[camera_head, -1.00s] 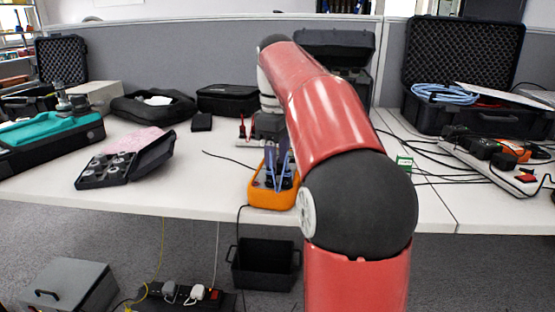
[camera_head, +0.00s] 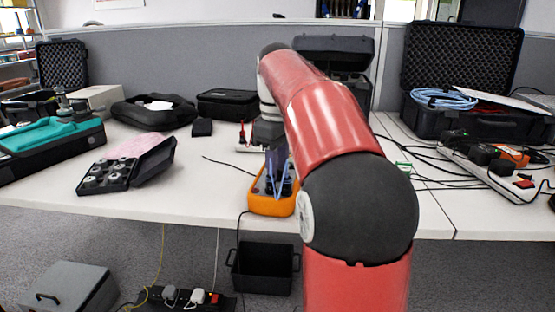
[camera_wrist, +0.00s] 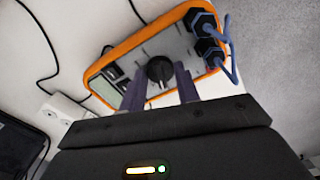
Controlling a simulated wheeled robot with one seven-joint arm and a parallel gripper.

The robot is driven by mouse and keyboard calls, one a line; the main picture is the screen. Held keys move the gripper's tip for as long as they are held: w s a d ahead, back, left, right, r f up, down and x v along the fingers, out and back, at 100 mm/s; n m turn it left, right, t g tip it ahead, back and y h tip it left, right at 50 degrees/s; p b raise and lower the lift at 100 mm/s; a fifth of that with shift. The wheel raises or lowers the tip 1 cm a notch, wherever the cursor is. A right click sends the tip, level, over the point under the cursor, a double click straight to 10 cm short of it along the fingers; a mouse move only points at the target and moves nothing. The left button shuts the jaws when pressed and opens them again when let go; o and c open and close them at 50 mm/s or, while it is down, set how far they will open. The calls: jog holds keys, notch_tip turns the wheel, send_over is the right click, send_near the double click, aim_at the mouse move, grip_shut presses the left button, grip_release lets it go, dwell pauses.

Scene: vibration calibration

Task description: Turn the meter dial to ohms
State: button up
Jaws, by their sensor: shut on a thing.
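The orange-framed meter (camera_head: 268,204) lies on the white table near its front edge, partly hidden behind my arm. In the wrist view the meter (camera_wrist: 109,59) shows a grey face, a small display and a round black dial (camera_wrist: 160,70). Blue leads are plugged into black sockets (camera_wrist: 207,37) at one end. My gripper (camera_wrist: 161,82) has its two fingers on either side of the dial, shut on it. In the head view my gripper (camera_head: 276,162) is over the meter. The dial's markings are too small to read.
A black case of round parts (camera_head: 122,172) lies left of the meter. A white power strip (camera_head: 487,168) with cables is at the right. An open black case (camera_head: 465,75) stands behind it. Bare table surrounds the meter's left side.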

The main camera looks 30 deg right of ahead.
jog(key=m+p, duration=0.2)
jog(key=m, duration=0.1)
jog(key=shift+r+m+p, duration=0.15)
jog(key=shift+m+p, duration=0.2)
jog(key=shift+m, duration=0.05)
jog(key=shift+m+p, duration=0.7)
jog(key=shift+m, duration=0.6)
jog(key=o, duration=1)
jog(key=shift+r+p, duration=0.65)
jog(key=shift+r, duration=3.1)
jog(key=shift+c, duration=0.2)
